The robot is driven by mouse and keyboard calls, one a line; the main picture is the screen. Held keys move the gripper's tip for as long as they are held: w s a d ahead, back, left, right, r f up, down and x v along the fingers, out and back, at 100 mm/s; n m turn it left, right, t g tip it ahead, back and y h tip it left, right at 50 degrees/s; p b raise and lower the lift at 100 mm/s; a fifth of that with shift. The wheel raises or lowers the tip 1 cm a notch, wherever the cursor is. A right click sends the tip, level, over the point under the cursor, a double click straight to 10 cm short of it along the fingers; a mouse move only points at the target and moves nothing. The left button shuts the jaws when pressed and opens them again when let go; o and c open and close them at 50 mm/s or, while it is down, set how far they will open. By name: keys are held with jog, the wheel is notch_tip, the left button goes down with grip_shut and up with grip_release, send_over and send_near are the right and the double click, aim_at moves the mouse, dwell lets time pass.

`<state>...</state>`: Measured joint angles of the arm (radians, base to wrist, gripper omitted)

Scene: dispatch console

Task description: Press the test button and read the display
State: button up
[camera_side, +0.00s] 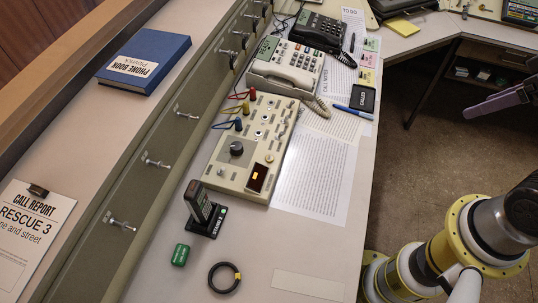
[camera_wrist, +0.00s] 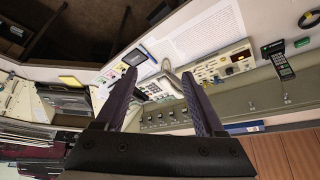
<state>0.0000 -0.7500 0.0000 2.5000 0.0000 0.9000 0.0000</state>
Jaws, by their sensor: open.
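The beige test panel (camera_side: 226,176) lies on the desk, with a dark knob (camera_side: 236,148), several switches and coloured plugs on it. Its small display (camera_side: 258,178) has a dark window with an orange glow; I cannot read any characters. A small round button (camera_side: 269,157) sits just above the display; I cannot read its label. The panel also shows in the wrist view (camera_wrist: 226,66), right of the fingers. My gripper (camera_wrist: 162,76) is open and empty. In the side view only part of it (camera_side: 500,101) shows at the right edge, raised and well apart from the panel.
A beige telephone (camera_side: 285,68) and a black telephone (camera_side: 318,30) stand behind the panel. A handset in a stand (camera_side: 203,210), a green block (camera_side: 180,255) and a black ring (camera_side: 224,278) are in front. Paper sheets (camera_side: 315,175) lie flat to its right.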

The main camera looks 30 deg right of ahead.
jog(key=shift+c, duration=0.3)
grip_shut()
dwell(1.5)
